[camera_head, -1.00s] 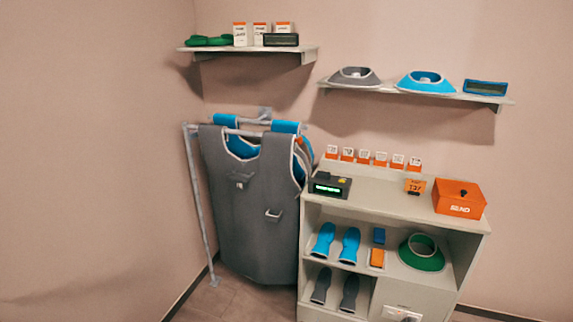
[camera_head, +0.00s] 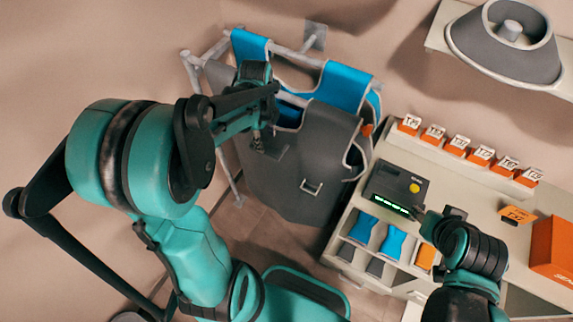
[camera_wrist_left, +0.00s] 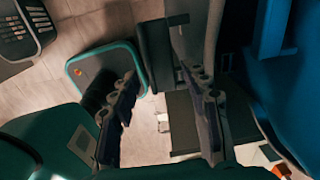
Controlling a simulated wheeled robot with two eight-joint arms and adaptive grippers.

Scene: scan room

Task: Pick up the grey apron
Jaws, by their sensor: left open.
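The grey apron (camera_head: 300,190) hangs at the front of the wall rack, with blue aprons (camera_head: 346,87) behind it. It has a light trim and a small pale tab low on its front. My left gripper (camera_head: 264,143) is in front of the apron's upper left part and hides some of it. I cannot tell whether it touches the cloth. In the left wrist view my left gripper (camera_wrist_left: 162,108) is open, its fingers apart, with no cloth clearly between them. Blue cloth fills the right side there. My right gripper (camera_head: 432,222) is beside the shelf unit's display box; its fingers are unclear.
The rack's metal frame (camera_head: 192,70) stands left of the aprons. The shelf unit (camera_head: 400,148) at the right holds a display box (camera_head: 395,188), several orange-based tags and an orange box (camera_head: 555,250). A wall shelf (camera_head: 440,38) carries a grey collar (camera_head: 505,42).

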